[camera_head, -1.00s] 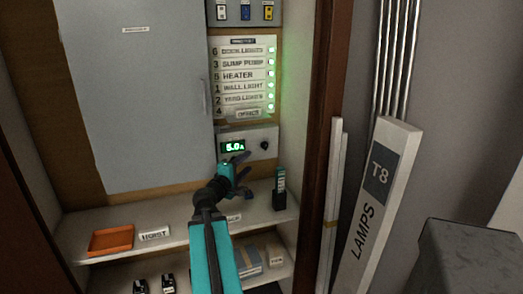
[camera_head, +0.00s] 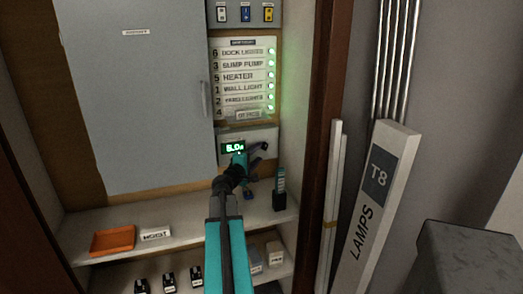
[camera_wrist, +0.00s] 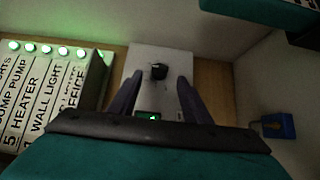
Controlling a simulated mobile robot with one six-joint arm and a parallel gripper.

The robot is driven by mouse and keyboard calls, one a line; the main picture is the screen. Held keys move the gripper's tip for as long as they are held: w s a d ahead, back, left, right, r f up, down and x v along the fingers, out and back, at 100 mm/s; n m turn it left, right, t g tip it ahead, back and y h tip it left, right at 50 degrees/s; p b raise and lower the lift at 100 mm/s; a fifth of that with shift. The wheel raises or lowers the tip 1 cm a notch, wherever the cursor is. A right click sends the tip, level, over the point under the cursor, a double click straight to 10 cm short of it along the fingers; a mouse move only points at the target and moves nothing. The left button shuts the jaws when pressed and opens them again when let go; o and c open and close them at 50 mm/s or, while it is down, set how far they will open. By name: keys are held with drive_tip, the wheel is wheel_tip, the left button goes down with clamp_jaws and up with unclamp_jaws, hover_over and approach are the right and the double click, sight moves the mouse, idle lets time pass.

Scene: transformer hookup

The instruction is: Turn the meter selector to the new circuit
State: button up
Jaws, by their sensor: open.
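The meter is a pale panel (camera_head: 262,134) under the label board, with a green lit display (camera_head: 232,148) reading about 5.0 or 6.0 A. Its selector is a small black knob (camera_wrist: 158,71), seen between and beyond my fingers in the wrist view. In the head view the knob is largely hidden by my fingers. My gripper (camera_head: 262,154) is open and empty in front of the panel, its fingertips close to the knob. In the wrist view my gripper (camera_wrist: 157,80) has one finger on each side of the knob. I cannot tell whether they touch it.
A label board (camera_head: 243,80) with several green lamps is above the meter. A teal device in a dark holder (camera_head: 280,190) stands on the shelf to the right. An orange tray (camera_head: 113,241) and a HOIST label (camera_head: 156,235) are at left. A grey cabinet door (camera_head: 140,95) is shut.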

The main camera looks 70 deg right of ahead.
sight(264, 147)
drive_tip(key=shift+s+d+p, duration=0.2)
drive_tip(key=shift+d+p, duration=0.1)
drive_tip(key=shift+d, duration=1.95)
drive_tip(key=c, duration=1)
drive_tip(key=shift+c, duration=0.2)
